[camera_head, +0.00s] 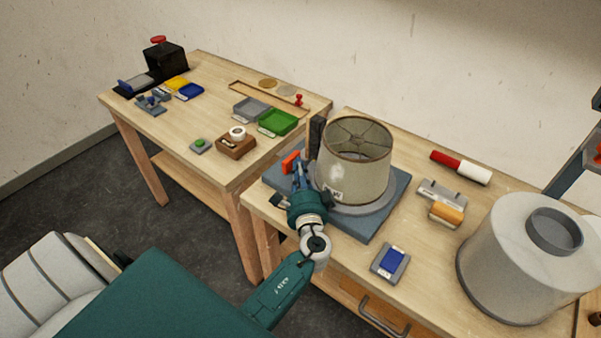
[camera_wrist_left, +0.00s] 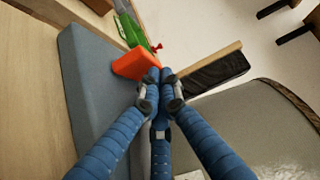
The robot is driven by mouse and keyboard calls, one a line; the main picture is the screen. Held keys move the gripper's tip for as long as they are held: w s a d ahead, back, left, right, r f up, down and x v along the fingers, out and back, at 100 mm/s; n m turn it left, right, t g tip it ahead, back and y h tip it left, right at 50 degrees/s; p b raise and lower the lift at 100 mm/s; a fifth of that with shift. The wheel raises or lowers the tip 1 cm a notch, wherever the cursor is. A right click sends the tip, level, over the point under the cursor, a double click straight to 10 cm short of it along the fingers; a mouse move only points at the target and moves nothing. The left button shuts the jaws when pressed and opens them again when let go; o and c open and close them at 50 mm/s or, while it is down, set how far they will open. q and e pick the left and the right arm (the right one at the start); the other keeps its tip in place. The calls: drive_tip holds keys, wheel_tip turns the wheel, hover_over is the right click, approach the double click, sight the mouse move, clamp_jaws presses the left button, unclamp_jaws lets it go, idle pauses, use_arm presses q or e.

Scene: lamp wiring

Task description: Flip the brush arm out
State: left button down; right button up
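The lampshade (camera_head: 355,165), a cream drum with a wire frame on top, stands on a round grey disc on a blue-grey base (camera_head: 385,222). A dark upright brush (camera_head: 317,136) stands beside the shade; in the left wrist view its black pad (camera_wrist_left: 212,74) has a pale wooden back. An orange tab (camera_head: 291,162) sits at the base's left; it also shows in the left wrist view (camera_wrist_left: 133,63). My left gripper (camera_head: 296,168) has its blue fingertips (camera_wrist_left: 160,75) together, right beside the orange tab; contact is unclear. My right gripper is out of view.
A large pale drum (camera_head: 510,262) stands at the right. A red-and-white cylinder (camera_head: 460,167), an orange roll (camera_head: 446,213) and a blue-topped block (camera_head: 390,262) lie between. The left table carries a green tray (camera_head: 278,121), a grey tray (camera_head: 251,108) and a black box (camera_head: 165,60).

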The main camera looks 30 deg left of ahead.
sight(287, 163)
use_arm(q)
drive_tip(key=a, duration=0.2)
drive_tip(key=a+b, duration=0.1)
drive_tip(key=a, duration=0.1)
drive_tip(key=shift+w, duration=0.2)
drive_tip(key=shift+a, duration=0.15)
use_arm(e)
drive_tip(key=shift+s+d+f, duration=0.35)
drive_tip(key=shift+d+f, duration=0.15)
